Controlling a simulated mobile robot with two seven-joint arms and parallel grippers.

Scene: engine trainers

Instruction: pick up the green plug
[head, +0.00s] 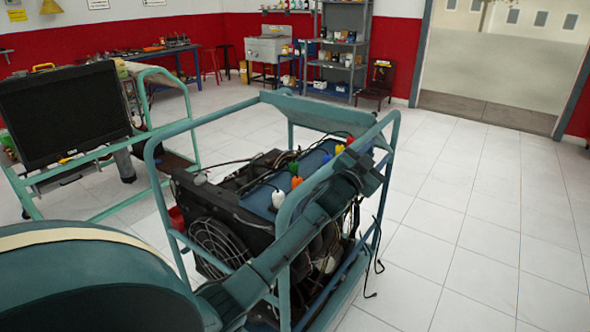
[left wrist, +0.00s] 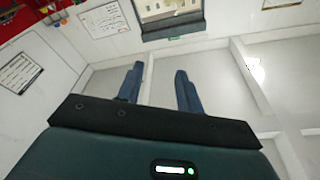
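My left arm crosses in front of the trainer from the lower left. My left gripper (head: 384,152) is at the trainer's far right top corner, to the right of the green plug and apart from it. In the left wrist view the two fingers of my left gripper (left wrist: 156,88) are spread, with nothing between them. The plug does not show in that view. My right gripper is in neither view.
The trainer's teal tube frame (head: 160,190) surrounds the engine. White (head: 278,199), orange (head: 296,183), yellow (head: 339,148) and red (head: 349,139) plugs stand near the green one. A monitor stand (head: 65,115) is at left. Open tiled floor (head: 470,220) lies right.

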